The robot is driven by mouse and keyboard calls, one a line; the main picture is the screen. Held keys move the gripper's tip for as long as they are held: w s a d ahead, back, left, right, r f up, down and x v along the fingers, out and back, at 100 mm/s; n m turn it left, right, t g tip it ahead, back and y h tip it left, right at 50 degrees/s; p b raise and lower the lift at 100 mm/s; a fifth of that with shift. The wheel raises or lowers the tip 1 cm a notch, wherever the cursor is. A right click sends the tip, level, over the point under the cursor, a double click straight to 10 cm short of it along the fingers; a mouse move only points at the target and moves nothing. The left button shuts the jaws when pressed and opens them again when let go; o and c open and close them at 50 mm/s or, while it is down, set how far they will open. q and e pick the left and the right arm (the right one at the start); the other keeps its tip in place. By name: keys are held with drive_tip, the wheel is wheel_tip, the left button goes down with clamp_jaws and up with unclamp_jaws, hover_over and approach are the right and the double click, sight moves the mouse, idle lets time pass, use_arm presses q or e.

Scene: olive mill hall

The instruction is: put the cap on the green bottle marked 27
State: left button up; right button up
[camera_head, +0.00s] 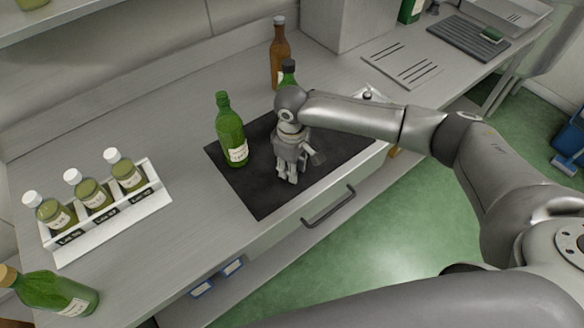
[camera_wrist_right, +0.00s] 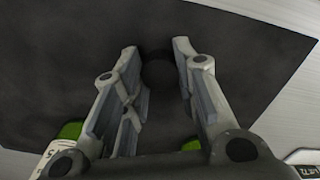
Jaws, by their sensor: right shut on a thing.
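A green bottle (camera_head: 231,132) with a white label stands upright on the dark mat (camera_head: 262,199); its mouth looks uncapped. Another green bottle (camera_head: 288,77) with a black top stands behind my right wrist, mostly hidden. I cannot read the number 27 on either. My right gripper (camera_head: 288,176) points down over the mat, to the right of the uncapped bottle and apart from it. In the right wrist view, my right gripper (camera_wrist_right: 159,66) is shut on a small dark round thing, apparently the cap (camera_wrist_right: 157,71), hard to see against the mat. My left gripper is out of view.
A brown bottle (camera_head: 279,55) stands at the back. A white rack (camera_head: 112,212) with several white-capped jars is at the left. A green bottle (camera_head: 55,292) is at the lower left corner. A drawer handle (camera_head: 328,206) juts from the front edge. Counter between rack and mat is clear.

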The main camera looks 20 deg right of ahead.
drive_tip(key=shift+r, duration=0.15)
drive_tip(key=shift+r, duration=0.2)
wheel_tip(320, 180, up, 2)
drive_tip(key=shift+r+b, duration=0.1)
drive_tip(key=shift+b, duration=0.75)
drive_tip(key=s+r+b, duration=0.2)
drive_tip(key=s+r, duration=0.8)
drive_tip(key=s, duration=0.4)
drive_tip(key=shift+d, duration=0.45)
drive_tip(key=d+m, duration=0.1)
drive_tip(key=m, duration=0.2)
drive_tip(key=d+m, duration=0.1)
drive_tip(key=m, duration=0.1)
drive_tip(key=d+m, duration=0.1)
drive_tip(key=m, duration=0.2)
drive_tip(key=shift+d+m, duration=0.1)
drive_tip(key=shift+m, duration=0.2)
